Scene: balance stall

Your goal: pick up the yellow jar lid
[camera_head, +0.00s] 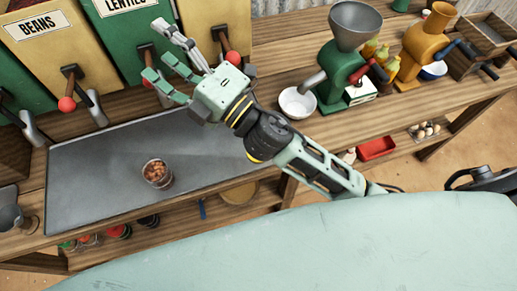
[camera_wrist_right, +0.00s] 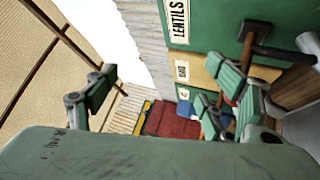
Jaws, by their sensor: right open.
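I cannot make out a yellow jar lid in either view. Several small jars with green, red and dark tops stand on the low shelf under the counter, among them a red-topped one (camera_head: 119,231); they are small and partly hidden by the counter edge. My right gripper (camera_head: 158,52) is open and empty, raised in front of the bean and lentil bins. Its spread fingers also show in the right wrist view (camera_wrist_right: 165,100), with nothing between them. My left gripper is not in view.
A glass of reddish-brown contents (camera_head: 157,173) stands on the grey counter mat (camera_head: 95,160). A white bowl (camera_head: 296,103) and green grinder (camera_head: 340,75) stand to the right. Bin levers with red knobs (camera_head: 66,104) stick out at the back. Much of the mat is clear.

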